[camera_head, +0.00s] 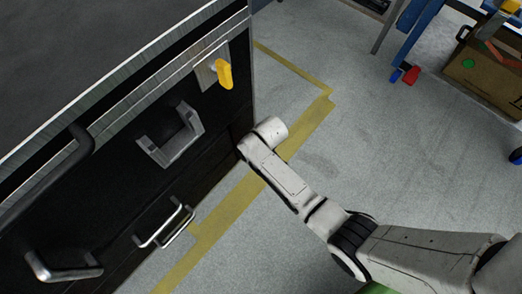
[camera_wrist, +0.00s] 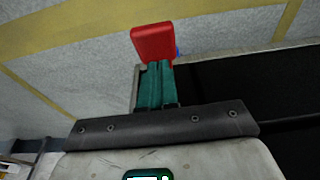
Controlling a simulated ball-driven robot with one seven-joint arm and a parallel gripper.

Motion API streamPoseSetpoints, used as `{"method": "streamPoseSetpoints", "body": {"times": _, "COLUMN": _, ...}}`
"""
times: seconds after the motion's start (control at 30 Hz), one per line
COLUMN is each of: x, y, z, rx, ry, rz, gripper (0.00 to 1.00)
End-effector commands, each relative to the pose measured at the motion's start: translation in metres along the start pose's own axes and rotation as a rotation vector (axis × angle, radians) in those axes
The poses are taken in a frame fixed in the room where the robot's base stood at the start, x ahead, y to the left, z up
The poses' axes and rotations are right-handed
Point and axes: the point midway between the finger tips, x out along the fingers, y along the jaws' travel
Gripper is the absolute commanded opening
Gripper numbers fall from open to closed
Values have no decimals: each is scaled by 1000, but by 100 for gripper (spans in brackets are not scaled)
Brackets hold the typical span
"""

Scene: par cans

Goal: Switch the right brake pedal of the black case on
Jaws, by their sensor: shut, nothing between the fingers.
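The black case (camera_head: 115,115) fills the left of the head view, with metal edging. In the wrist view its dark side (camera_wrist: 270,90) is on the right. A red brake pedal (camera_wrist: 153,42) shows at the top middle of the wrist view, with a small blue part (camera_wrist: 178,52) beside it. My gripper (camera_wrist: 155,66) has its teal fingers together and empty, pointing at the pedal. Their tips overlap the pedal's lower edge in the picture; I cannot tell whether they touch. In the head view my arm reaches down beside the case, and the gripper and pedal are hidden.
The case front carries a yellow latch (camera_head: 224,74), a grey bracket (camera_head: 170,137) and metal handles (camera_head: 65,267) that stick out near my arm. Grey floor with yellow tape (camera_head: 222,212) is open to the right. A blue-legged table (camera_head: 408,38) and a brown box (camera_head: 487,72) stand farther back.

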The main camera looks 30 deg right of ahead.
Motion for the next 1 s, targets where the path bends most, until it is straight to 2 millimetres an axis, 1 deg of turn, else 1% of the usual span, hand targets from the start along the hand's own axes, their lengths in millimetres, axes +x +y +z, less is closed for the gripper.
{"method": "streamPoseSetpoints", "body": {"times": 0.03, "x": 11, "y": 0, "z": 5, "rx": 1, "ry": -2, "rz": 0, "gripper": 0}}
{"method": "streamPoseSetpoints", "body": {"times": 0.1, "x": 18, "y": 0, "z": 9, "rx": 0, "ry": -3, "rz": 0, "gripper": 0}}
{"method": "streamPoseSetpoints", "body": {"times": 0.23, "x": 25, "y": 0, "z": 12, "rx": 0, "ry": -2, "rz": 0, "gripper": 0}}
{"method": "streamPoseSetpoints", "body": {"times": 0.73, "x": 26, "y": 0, "z": 14, "rx": 0, "ry": 3, "rz": 0, "gripper": 0}}
{"method": "streamPoseSetpoints", "body": {"times": 1.0, "x": 31, "y": 0, "z": 20, "rx": 1, "ry": 67, "rz": 0, "gripper": 0}}
